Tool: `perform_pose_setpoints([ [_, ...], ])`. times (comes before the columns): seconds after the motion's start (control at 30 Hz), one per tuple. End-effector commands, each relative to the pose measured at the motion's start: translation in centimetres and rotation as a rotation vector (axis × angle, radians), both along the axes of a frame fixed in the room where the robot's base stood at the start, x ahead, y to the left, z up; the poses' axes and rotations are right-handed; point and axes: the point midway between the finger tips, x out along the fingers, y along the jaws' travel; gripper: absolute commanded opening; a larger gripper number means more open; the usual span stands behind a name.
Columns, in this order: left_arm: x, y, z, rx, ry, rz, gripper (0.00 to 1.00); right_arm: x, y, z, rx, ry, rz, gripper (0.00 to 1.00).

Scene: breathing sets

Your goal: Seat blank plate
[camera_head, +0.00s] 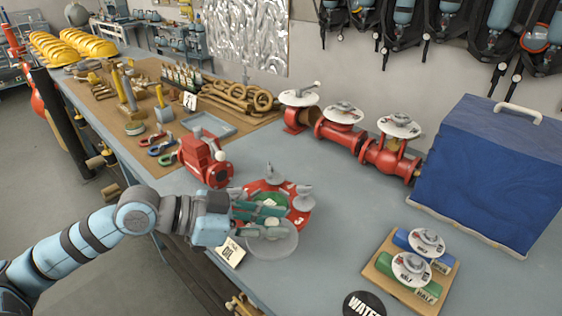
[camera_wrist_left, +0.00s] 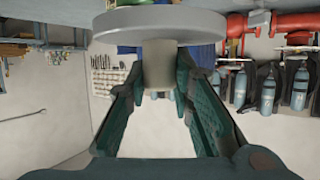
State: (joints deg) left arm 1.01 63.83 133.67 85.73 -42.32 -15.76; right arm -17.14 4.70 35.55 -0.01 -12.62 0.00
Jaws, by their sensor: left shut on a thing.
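My left gripper (camera_head: 262,214) reaches in from the left over the bench and is shut on the stem of a grey round blank plate (camera_head: 282,245). In the left wrist view the plate (camera_wrist_left: 160,27) spans the top, and its short stem sits between the green finger pads of the gripper (camera_wrist_left: 157,85). A red round plate (camera_head: 299,217) with a number 3 lies on the bench just beyond, partly hidden by the gripper. Grey knobbed pieces (camera_head: 303,200) stand on it. I cannot tell whether the blank plate touches anything below. My right gripper is not in view.
A red valve body (camera_head: 205,165) stands close behind my left gripper. An OIL card (camera_head: 231,253) is at the front edge. A wooden board (camera_head: 390,277) with blue and green cylinders is right, a blue covered box (camera_head: 490,175) behind it.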

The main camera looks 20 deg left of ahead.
Motion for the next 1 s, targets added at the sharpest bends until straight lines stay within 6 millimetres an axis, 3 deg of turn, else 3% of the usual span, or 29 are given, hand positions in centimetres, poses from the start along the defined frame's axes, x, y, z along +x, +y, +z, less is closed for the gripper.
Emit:
perform_pose_setpoints([
  [0.1, 4.1, 1.4, 3.6, -0.005, -0.027, 0.081, 0.00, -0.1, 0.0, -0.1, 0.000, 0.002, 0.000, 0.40],
  [0.23, 9.2, 3.4, 6.2, -0.016, -0.023, 0.193, 0.00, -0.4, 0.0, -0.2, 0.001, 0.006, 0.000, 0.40],
  [0.33, 13.1, 4.8, 6.1, -0.026, -0.004, 0.280, 0.00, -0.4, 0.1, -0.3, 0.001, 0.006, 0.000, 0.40],
  [0.43, 15.7, 6.2, 3.7, -0.021, 0.010, 0.348, 0.00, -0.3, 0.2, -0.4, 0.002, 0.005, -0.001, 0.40],
  [0.6, 17.0, 7.8, 0.0, -0.008, 0.009, 0.412, 0.00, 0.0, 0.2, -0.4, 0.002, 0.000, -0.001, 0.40],
  [0.7, 17.0, 8.3, -1.1, -0.006, 0.005, 0.426, 0.00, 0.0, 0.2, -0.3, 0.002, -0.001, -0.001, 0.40],
  [1.0, 16.9, 8.3, -1.2, -0.007, 0.002, 0.425, 0.00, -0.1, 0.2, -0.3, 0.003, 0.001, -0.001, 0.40],
])
